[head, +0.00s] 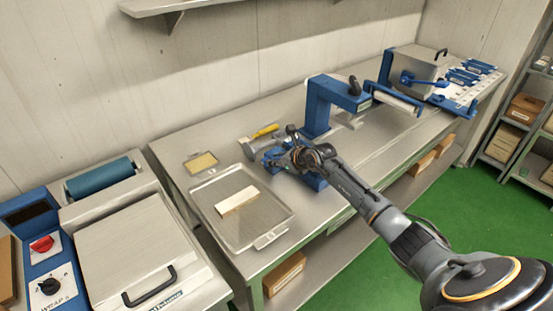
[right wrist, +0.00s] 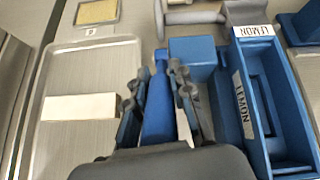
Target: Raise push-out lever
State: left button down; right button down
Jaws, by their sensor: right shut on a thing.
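A blue lever (right wrist: 158,115) with a narrow upper end stands between the fingers of my right gripper (right wrist: 160,78) in the right wrist view. The gripper is shut on this lever, with a dark finger on each side. In the head view my right gripper (head: 284,157) is over a low blue fixture (head: 315,181) on the steel bench, and the arm hides much of it. A blue block (right wrist: 192,55) and a blue trough with LEMON labels (right wrist: 272,105) sit to the right of the lever. My left gripper is not in view.
A metal tray (head: 272,215) with a pale bar (head: 237,201) lies left of the fixture. A blue press (head: 318,108) stands behind it. A yellow-handled tool (head: 265,131) lies nearby. A machine with a blue handle (head: 418,80) stands at the far right.

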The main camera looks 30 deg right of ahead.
jog(key=shift+r, duration=0.1)
jog(key=c, duration=1.1)
grip_release()
jog(key=shift+c, duration=0.2)
jog(key=v, duration=1.2)
